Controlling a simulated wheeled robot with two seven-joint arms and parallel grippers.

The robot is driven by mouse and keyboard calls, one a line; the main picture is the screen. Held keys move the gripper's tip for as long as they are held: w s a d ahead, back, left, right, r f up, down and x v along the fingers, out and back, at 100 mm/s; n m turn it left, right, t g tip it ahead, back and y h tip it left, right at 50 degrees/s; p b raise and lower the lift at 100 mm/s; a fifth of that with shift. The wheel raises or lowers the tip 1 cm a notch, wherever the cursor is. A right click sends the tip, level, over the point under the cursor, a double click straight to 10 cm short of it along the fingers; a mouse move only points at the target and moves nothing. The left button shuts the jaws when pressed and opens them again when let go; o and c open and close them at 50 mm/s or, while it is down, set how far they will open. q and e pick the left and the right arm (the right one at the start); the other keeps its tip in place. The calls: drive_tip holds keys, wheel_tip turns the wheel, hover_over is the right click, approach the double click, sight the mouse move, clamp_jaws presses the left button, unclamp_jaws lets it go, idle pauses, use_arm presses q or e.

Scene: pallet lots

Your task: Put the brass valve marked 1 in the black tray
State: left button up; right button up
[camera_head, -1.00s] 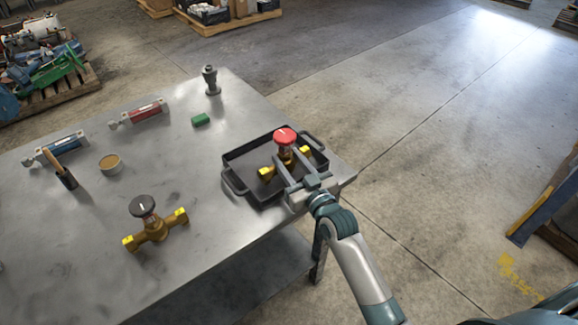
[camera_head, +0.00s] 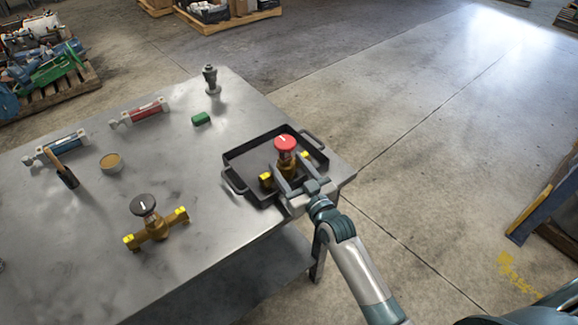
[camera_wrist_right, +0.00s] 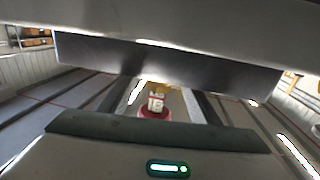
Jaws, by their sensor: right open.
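A brass valve with a red knob (camera_head: 285,143) stands upright in the black tray (camera_head: 237,183) at the table's right corner. A white mark shows on the knob, too small to read. My right gripper (camera_head: 291,170) is open, its fingers on either side of this valve inside the tray area. In the right wrist view the red knob (camera_wrist_right: 153,114) and a pale label lie between the two fingers. Another brass valve (camera_head: 155,233) with a black knob and a white mark stands on the table at the front left. My left gripper is not in view.
The table between the black-knobbed valve and tray is clear.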

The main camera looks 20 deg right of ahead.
drive_tip(key=shift+r, duration=0.1)
drive_tip(key=s+d+b, duration=0.2)
drive_tip(key=s, duration=0.9)
drive_tip(key=shift+s+d, duration=0.15)
drive_tip(key=shift+s, duration=0.25)
